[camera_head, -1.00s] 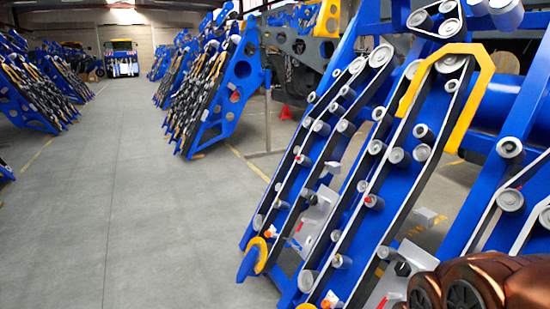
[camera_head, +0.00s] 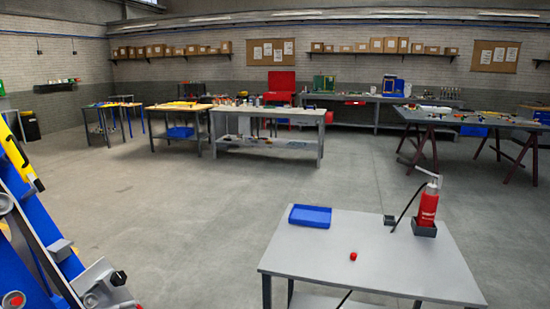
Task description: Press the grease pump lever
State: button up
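The grease pump (camera_head: 428,205) is a red cylinder with a grey top, standing upright in a dark holder near the back right corner of a grey table. Its light grey lever (camera_head: 427,172) sticks out at the top and points up and to the left. A black hose runs from the pump down toward the table top. My gripper is not in view, so I cannot see how it stands.
The grey table (camera_head: 348,263) also bears a blue tray (camera_head: 310,216), a small red piece (camera_head: 353,256) and a small dark block (camera_head: 389,220). A blue harvester chassis (camera_head: 45,245) stands at the left edge. Workbenches (camera_head: 268,112) line the back. The floor between is clear.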

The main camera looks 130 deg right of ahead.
aim_at(407, 163)
jog(key=z, duration=2.4)
jog(key=k, duration=0.45)
jog(key=z, duration=3)
jog(key=i, duration=1.95)
jog(key=u, duration=0.5)
